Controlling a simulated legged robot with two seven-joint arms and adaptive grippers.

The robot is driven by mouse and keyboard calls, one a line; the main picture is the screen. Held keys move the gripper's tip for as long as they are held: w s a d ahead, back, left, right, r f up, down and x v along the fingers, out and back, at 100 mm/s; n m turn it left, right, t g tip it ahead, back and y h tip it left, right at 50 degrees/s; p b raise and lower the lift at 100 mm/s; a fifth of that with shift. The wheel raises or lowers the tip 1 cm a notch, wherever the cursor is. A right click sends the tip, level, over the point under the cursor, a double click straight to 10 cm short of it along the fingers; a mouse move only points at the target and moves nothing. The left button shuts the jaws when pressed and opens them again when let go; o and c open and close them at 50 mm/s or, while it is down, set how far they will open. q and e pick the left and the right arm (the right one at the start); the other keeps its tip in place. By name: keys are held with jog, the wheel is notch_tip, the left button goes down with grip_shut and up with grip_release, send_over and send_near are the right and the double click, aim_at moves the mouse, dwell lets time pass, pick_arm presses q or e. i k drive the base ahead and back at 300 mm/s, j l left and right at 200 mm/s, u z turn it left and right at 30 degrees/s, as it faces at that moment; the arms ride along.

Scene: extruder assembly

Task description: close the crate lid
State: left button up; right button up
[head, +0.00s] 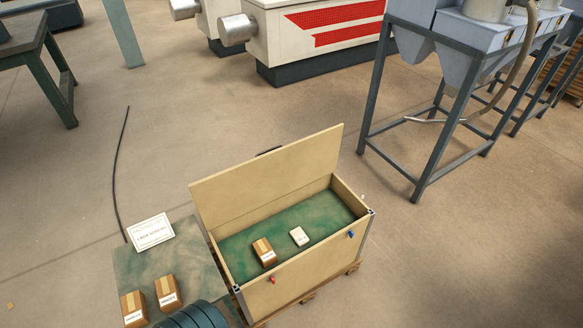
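The wooden crate (310,260) stands at bottom centre on a pallet. Its lid (268,178) is open and stands up along the far long side, leaning back a little. A dark piece, perhaps a handle, shows at the lid's top edge. The crate has a green floor (325,218). A brown carton (264,251) and a small white box (299,236) lie inside. A red piece (272,280) and a blue piece (351,234) sit on the near wall. Neither of my grippers is in view.
A green-topped table (142,262) left of the crate holds two brown cartons (168,291) and a sign (150,231). Dark ribbed round things (200,316) show at the bottom edge. A steel frame (440,150) stands right. The floor behind the lid is clear, apart from a cable (116,160) at left.

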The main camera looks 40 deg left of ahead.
aim_at(220, 198)
jog(key=k+j, duration=0.3)
jog(key=k, duration=0.2)
jog(key=k+j+z, duration=0.15)
jog(key=k, duration=0.35)
jog(key=k+j, duration=0.35)
jog(key=k, duration=0.15)
jog(key=k+j+z, duration=0.1)
jog(key=j, duration=0.35)
jog(key=k+j, duration=0.2)
jog(key=j, duration=0.2)
jog(key=k+j+z, duration=0.15)
jog(key=j, duration=0.3)
jog(key=k+j, duration=0.2)
jog(key=j, duration=0.2)
jog(key=k+j+z, duration=0.15)
jog(key=j, duration=0.25)
jog(key=k+j, duration=0.2)
jog(key=j, duration=0.2)
jog(key=k+j+z, duration=0.15)
jog(key=j, duration=0.25)
jog(key=j+z, duration=0.25)
jog(key=j, duration=1.5)
jog(key=i+j, duration=0.35)
jog(key=i+j+z, duration=0.1)
jog(key=i+j, duration=0.2)
jog(key=j, duration=0.25)
